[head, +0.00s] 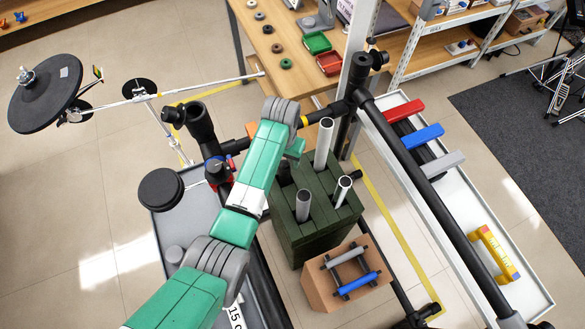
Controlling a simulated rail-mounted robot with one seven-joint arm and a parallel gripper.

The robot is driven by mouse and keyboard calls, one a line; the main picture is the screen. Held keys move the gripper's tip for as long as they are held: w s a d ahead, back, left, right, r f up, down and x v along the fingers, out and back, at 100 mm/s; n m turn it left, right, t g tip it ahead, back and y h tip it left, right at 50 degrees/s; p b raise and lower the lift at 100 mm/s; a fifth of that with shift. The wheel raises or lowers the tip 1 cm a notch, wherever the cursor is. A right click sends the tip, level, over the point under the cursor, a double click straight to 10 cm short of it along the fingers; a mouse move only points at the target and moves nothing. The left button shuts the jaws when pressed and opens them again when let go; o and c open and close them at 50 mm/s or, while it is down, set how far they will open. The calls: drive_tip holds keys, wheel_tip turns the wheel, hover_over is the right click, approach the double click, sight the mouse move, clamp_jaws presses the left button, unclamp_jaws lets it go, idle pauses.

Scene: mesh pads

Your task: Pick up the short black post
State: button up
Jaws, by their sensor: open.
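A dark green slatted crate (318,243) stands in the middle of the head view with several upright posts in it. A dark, short, post-like shape (284,173) shows at its back left, close beside my arm. It looks like the short black post, but it is partly covered and hard to make out. My gripper (292,160) is at the end of my green arm, over the back left of the crate. It is open, its fingers mostly hidden by the wrist. I cannot tell whether it touches the dark shape.
A tall pale tube (324,143) and two shorter grey tubes (303,206) (342,191) rise from the crate near my gripper. A cardboard box (322,292) with a small rack stands in front. A black pipe frame (420,187) runs along the right; a wooden table (270,50) is behind.

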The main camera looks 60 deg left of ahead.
sight(284, 165)
drive_tip(key=f, duration=0.2)
drive_tip(key=f+b, duration=0.2)
drive_tip(key=f, duration=0.1)
drive_tip(key=shift+s+d+f, duration=0.15)
drive_tip(key=shift+d+f, duration=0.15)
drive_tip(key=shift+f, duration=0.05)
drive_tip(key=shift+r, duration=0.1)
clamp_jaws()
